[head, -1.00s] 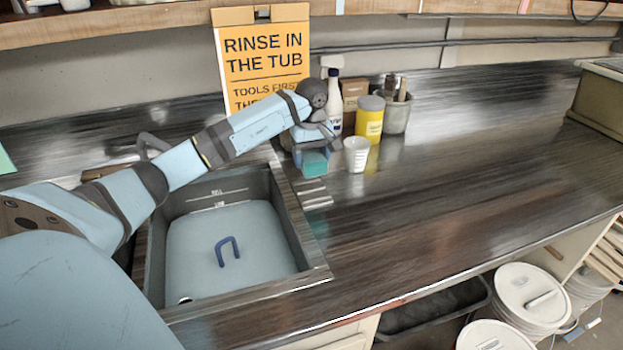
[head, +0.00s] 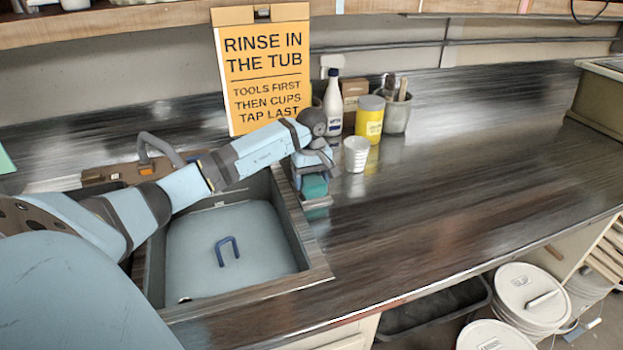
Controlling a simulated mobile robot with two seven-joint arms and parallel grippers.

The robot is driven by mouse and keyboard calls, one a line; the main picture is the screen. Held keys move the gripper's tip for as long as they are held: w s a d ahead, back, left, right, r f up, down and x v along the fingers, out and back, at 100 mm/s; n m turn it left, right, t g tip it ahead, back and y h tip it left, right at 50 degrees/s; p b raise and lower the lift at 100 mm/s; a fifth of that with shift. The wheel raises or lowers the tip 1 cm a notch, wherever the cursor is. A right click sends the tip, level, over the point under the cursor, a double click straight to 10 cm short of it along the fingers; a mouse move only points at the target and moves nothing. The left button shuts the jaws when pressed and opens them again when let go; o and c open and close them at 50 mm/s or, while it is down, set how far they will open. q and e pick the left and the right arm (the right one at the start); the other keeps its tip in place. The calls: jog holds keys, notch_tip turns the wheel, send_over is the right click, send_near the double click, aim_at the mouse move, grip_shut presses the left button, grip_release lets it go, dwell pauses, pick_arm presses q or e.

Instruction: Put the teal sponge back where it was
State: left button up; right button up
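The teal sponge (head: 314,186) is at the right edge of the sink, over or on a small pale slatted rest (head: 318,204). I cannot tell whether it touches the rest. My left gripper (head: 313,177) points down at the sponge and is shut on it, with the fingers largely hidden behind the sponge and wrist. My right gripper is not in view.
The sink (head: 158,250) has a blue-handled lid (head: 190,250) inside. A faucet (head: 160,146) stands behind it. The counter to the right is clear.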

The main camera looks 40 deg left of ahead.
aim_at(312, 177)
pick_arm(q)
jog(key=o, duration=0.3)
notch_tip(312, 177, up, 12)
jog(key=shift+r, duration=0.15)
dwell(0.4)
dwell(0.5)
